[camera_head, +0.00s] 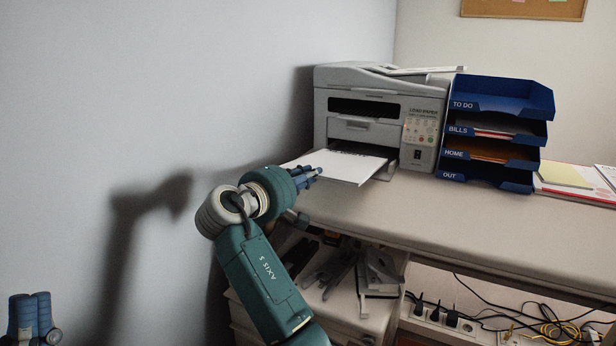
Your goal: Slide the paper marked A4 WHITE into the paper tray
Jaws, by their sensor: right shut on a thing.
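The white paper (342,165) lies nearly flat at the front of the grey printer (365,110). Its far end is inside the open paper tray (382,171) under the printer body, and its near end sticks out to the left over the desk edge. No marking on it can be read. My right gripper (308,176) is shut on the near edge of the paper. My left gripper (34,312) shows only in part in the bottom left corner, far from the paper. Its blue fingers look close together, but their opening is unclear.
A blue letter rack (490,187) with labelled shelves stands right of the printer. A yellow pad (563,174) and papers lie at the far right. The front desk top (400,215) is clear. Below are a cluttered cabinet and loose cables (545,328). A wall is at left.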

